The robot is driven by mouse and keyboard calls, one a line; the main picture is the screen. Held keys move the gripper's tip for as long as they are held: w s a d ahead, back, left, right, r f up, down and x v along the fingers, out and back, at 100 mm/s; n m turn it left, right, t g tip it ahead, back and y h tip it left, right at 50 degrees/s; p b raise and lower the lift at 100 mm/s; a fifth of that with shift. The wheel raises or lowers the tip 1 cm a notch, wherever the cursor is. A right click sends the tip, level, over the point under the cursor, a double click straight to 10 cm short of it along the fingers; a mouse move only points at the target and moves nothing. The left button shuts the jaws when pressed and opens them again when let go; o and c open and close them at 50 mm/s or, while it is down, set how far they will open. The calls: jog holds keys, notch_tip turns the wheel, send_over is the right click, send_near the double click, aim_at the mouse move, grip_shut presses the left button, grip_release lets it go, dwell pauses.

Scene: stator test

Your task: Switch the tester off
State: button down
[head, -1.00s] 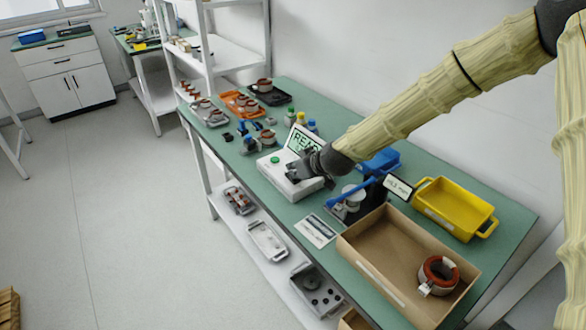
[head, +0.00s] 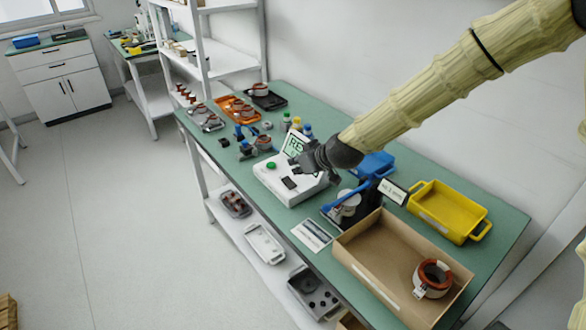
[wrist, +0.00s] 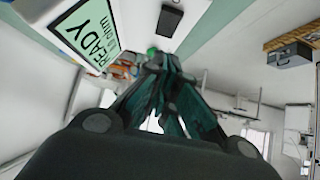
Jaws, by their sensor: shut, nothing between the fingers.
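The tester (head: 272,188) is a white box on the green bench, with a round green button (head: 271,165) and a black switch (head: 289,183) on top. Its tilted screen (head: 296,145) is lit; the wrist view shows READY on the screen (wrist: 90,32). My gripper (head: 303,167) is shut and empty, just above the tester's top, between the screen and the black switch. In the wrist view my fingers (wrist: 160,70) point toward the green button (wrist: 152,51), and the black switch (wrist: 171,18) shows above them. Which way the switch is set I cannot tell.
Right of the tester stand a blue-handled device (head: 345,203), a blue bin (head: 376,164), a yellow bin (head: 450,212) and a cardboard box (head: 375,250) holding a copper-wound stator (head: 432,279). Trays with parts (head: 238,106) lie at the bench's far end.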

jog(key=b+v, duration=0.1)
jog(key=v, duration=0.6)
jog(key=shift+f, duration=0.15)
jog(key=shift+s, duration=0.1)
